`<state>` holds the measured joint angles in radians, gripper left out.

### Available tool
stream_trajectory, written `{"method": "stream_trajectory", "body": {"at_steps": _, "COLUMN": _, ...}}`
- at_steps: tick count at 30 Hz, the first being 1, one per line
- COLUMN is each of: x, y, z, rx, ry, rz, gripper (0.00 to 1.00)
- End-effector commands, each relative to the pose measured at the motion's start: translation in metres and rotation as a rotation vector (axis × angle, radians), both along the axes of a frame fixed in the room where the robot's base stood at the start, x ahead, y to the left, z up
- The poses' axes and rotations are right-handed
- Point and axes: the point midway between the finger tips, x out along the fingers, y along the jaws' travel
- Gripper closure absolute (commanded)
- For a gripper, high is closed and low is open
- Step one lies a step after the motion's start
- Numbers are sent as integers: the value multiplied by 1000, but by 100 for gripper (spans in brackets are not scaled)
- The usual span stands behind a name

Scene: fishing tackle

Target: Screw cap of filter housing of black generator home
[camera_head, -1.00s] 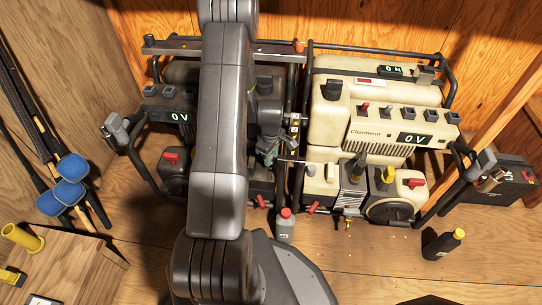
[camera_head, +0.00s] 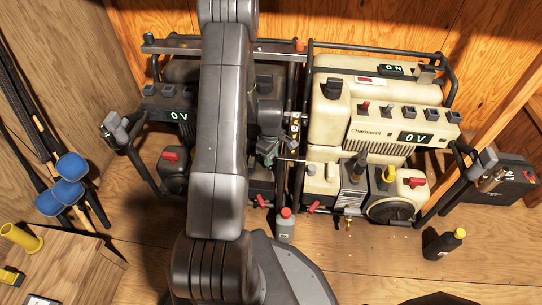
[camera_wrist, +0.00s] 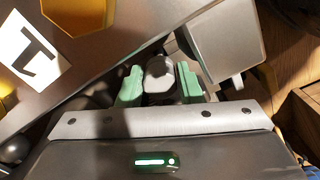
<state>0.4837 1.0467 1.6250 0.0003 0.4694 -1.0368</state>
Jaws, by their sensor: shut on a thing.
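The black generator (camera_head: 160,104) stands at the left of the head view, with a "0V" display on its panel. My arm hides much of its middle. My gripper (camera_head: 268,152) is at the right part of this generator, low on its front. In the wrist view, the green fingers of my gripper (camera_wrist: 159,86) are shut on a small grey, rounded piece, which looks like the filter housing cap (camera_wrist: 159,72). I cannot tell how far it is turned or how it sits on its thread. The housing below it is hidden.
A cream generator (camera_head: 330,120) stands close on the right, reading "0V". A bottle with a red cap (camera_head: 285,228) stands on the floor in front, and a dark bottle (camera_head: 441,245) farther right. A wooden box (camera_head: 70,270) is at the lower left. Frame bars crowd my gripper.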

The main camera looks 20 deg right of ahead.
Motion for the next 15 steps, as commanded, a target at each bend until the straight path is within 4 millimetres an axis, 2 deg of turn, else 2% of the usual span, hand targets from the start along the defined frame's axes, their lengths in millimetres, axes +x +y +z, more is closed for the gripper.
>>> {"method": "stream_trajectory", "body": {"at_steps": 15, "x": 0, "y": 0, "z": -14, "rx": 0, "ry": 0, "rz": 0, "gripper": 89}}
